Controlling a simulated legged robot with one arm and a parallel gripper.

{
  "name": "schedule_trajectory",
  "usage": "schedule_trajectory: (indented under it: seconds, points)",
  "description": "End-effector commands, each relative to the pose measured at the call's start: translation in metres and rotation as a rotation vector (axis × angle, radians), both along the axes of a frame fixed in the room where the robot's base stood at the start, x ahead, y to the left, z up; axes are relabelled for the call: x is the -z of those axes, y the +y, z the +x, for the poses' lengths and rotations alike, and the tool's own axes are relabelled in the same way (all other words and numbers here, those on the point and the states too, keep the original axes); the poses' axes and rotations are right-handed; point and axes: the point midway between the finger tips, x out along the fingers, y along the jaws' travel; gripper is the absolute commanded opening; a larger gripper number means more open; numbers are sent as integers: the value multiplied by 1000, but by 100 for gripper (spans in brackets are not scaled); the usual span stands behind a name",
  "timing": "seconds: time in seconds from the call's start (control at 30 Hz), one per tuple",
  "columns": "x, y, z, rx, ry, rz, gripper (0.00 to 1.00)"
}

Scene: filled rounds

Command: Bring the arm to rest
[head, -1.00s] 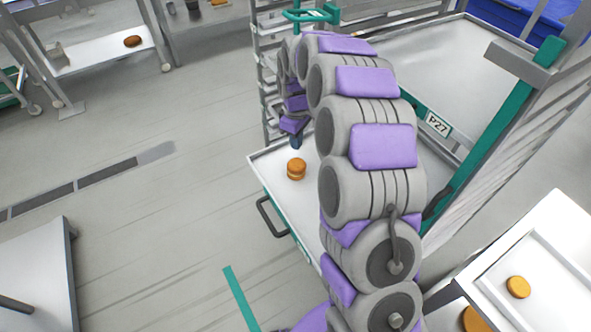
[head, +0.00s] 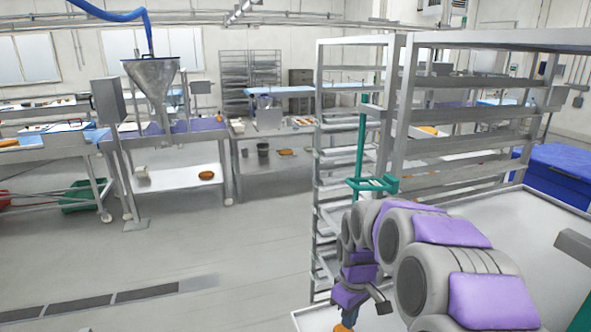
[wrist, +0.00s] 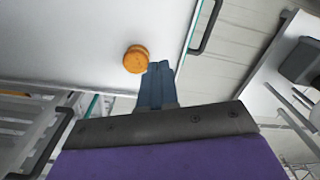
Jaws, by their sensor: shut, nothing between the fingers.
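My arm reaches out at the lower right of the head view and bends down at its far end. My gripper (wrist: 160,68) shows in the wrist view with its dark blue fingers together and nothing between them. It also shows at the bottom of the head view (head: 350,315). A golden-brown filled round (wrist: 135,60) lies on a white surface (wrist: 70,30), just left of the fingertips in the wrist view. Only a sliver of that round (head: 343,328) shows at the head view's bottom edge. Whether the fingers touch it I cannot tell.
A metal rack (head: 335,150) with a green upright stands just beyond my arm. A blue bin (head: 555,175) is at the right. A hopper (head: 152,85) and a low shelf (head: 175,180) with a brown round (head: 206,175) are at the left. Open floor lies left of centre.

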Motion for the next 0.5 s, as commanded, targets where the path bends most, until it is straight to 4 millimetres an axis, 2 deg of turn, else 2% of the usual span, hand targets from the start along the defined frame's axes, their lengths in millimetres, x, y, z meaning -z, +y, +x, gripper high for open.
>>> schedule_trajectory:
  seconds: [0.03, 0.2, 0.5]
  points:
    - [-9, 1, -17, 25, 6, 0, 0]
    - [-32, 2, -72, 121, 28, -6, 0]
    - [-54, -2, -174, 318, 68, -32, 0]
